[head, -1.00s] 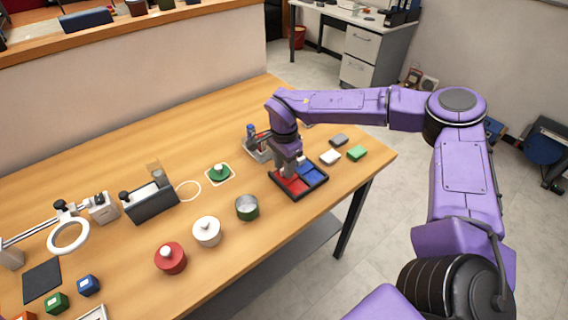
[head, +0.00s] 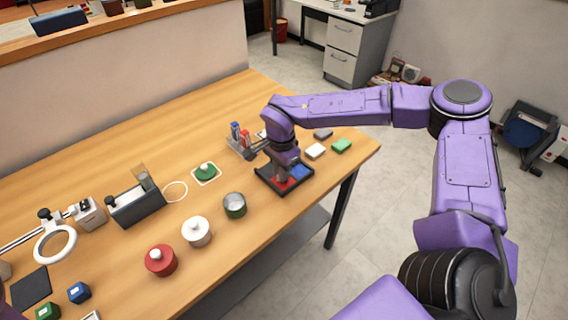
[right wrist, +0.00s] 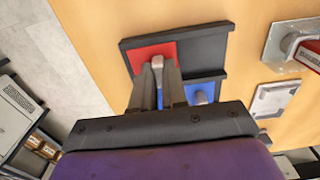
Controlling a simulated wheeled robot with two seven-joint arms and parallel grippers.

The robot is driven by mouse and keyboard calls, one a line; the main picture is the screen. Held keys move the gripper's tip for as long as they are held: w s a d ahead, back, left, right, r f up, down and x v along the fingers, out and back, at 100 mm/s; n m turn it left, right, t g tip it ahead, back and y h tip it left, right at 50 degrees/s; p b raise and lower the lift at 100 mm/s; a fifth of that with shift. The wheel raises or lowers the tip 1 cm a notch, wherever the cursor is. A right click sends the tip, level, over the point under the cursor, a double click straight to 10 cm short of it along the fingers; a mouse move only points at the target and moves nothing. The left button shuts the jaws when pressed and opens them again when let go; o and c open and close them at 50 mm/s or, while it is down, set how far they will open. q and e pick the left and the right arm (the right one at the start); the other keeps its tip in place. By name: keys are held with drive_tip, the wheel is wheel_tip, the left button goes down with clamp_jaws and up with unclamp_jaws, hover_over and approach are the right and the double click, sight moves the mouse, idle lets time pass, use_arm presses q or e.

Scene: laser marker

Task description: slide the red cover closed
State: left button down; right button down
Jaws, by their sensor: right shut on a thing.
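The black tray (head: 265,181) lies near the right end of the table and has two side-by-side tracks. The red cover (right wrist: 140,55) sits at the left end of its track in the right wrist view. Dark bare tray shows to its right. The gripper partly hides both covers. My left gripper is not in view.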

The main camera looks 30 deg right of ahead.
drive_tip(key=c, duration=1.4)
unclamp_jaws()
drive_tip(key=shift+s, duration=0.1)
drive_tip(key=shift+o, duration=1.3)
drive_tip(key=shift+s, duration=0.15)
drive_tip(key=shift+r, duration=0.35)
wheel_tip(320, 180, up, 10)
drive_tip(key=b, duration=0.1)
drive_tip(key=shift+f, duration=0.1)
